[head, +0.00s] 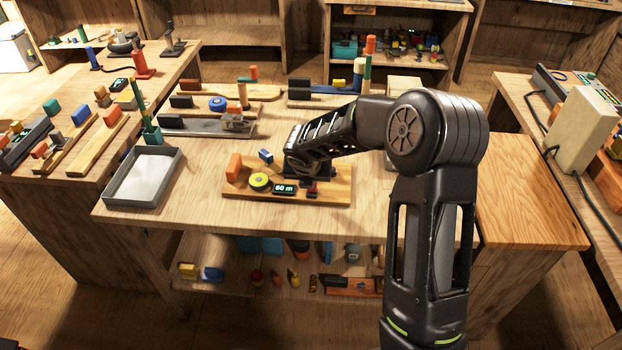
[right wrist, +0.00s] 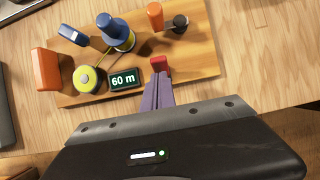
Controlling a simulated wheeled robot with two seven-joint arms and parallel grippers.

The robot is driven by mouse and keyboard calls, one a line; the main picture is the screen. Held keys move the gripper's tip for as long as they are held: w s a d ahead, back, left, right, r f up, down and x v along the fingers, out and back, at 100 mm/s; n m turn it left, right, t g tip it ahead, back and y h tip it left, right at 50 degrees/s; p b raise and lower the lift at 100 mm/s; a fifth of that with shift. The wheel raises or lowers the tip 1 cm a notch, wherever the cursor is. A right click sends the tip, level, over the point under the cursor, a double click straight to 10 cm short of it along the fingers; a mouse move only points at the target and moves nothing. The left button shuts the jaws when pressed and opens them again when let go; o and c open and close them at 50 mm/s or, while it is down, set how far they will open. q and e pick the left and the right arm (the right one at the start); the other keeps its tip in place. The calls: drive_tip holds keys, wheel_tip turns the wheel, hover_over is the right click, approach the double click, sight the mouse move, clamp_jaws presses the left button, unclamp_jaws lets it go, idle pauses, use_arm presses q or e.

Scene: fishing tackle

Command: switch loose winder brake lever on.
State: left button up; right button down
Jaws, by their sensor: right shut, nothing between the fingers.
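The winder board (head: 235,187) lies on the middle bench. It carries an orange block (right wrist: 46,69), a yellow spool (right wrist: 87,79), a "60 m" display (right wrist: 124,78), a blue spool (right wrist: 113,31) and an orange post (right wrist: 155,16) beside a dark knob (right wrist: 180,22). A small red piece (right wrist: 158,64), which looks like the brake lever, stands near the board's front edge. My right gripper (right wrist: 158,79) is shut and empty, its fingertips right at the red piece; I cannot tell whether they touch. In the head view my right gripper (head: 301,165) covers part of the board. My left gripper is not in view.
A grey tray (head: 116,190) stands to the left on the bench. Behind the board are several other boards with parts and a green pen cup (head: 152,134). A shelf of small items is under the bench.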

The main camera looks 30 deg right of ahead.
drive_tip(key=shift+s+r, duration=0.1)
drive_tip(key=shift+r, duration=0.2)
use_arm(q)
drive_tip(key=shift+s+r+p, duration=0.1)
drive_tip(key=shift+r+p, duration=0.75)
use_arm(e)
drive_tip(key=shift+r, duration=0.6)
